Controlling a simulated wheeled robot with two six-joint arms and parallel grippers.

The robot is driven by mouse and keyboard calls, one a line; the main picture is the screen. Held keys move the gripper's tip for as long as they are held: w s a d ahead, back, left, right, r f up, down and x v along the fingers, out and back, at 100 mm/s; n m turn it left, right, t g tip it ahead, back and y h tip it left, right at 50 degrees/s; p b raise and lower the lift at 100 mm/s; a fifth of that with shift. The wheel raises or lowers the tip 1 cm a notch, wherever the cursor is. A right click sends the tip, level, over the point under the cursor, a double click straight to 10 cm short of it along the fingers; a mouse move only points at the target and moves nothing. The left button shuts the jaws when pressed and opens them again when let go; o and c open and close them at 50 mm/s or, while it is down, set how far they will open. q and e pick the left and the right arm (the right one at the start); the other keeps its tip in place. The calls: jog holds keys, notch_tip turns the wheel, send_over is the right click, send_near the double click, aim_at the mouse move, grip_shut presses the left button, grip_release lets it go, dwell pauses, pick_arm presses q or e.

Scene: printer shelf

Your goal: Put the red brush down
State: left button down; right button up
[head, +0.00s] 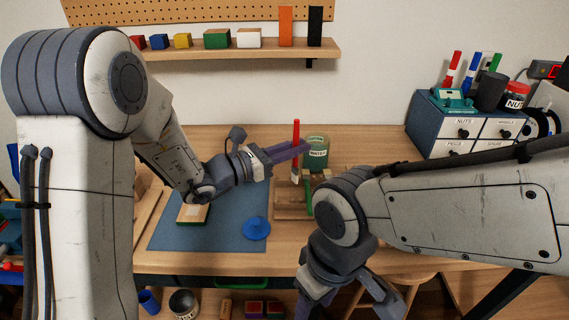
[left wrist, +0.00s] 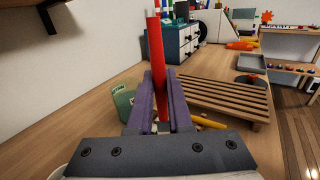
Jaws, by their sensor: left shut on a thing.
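The red brush (head: 296,130) is upright between the fingers of my left gripper (head: 300,148), which is shut on it above the table. In the left wrist view the red brush (left wrist: 156,60) rises between the purple fingers (left wrist: 160,100) of that gripper; its lower end is largely hidden. A green labelled jar (head: 316,153) stands just behind and right of the brush; it also shows in the left wrist view (left wrist: 123,102). A slatted wooden rack (left wrist: 225,95) lies beyond the brush, partly hidden by my right arm in the head view. My right gripper (head: 350,300) hangs low at the front, open and empty.
A blue mat (head: 230,205) lies left of the rack, with a blue round lidded thing (head: 256,228) and a small framed piece (head: 193,213) on it. A drawer unit (head: 437,120) stands at the back right. A wall shelf (head: 180,53) with coloured blocks hangs above.

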pick_arm(q)
notch_tip(320, 180, down, 6)
jog(key=w+a, duration=0.1)
jog(key=a, duration=0.1)
jog(key=shift+w+a, duration=0.25)
jog(key=c, duration=0.8)
grip_release()
jog(key=shift+c, duration=0.2)
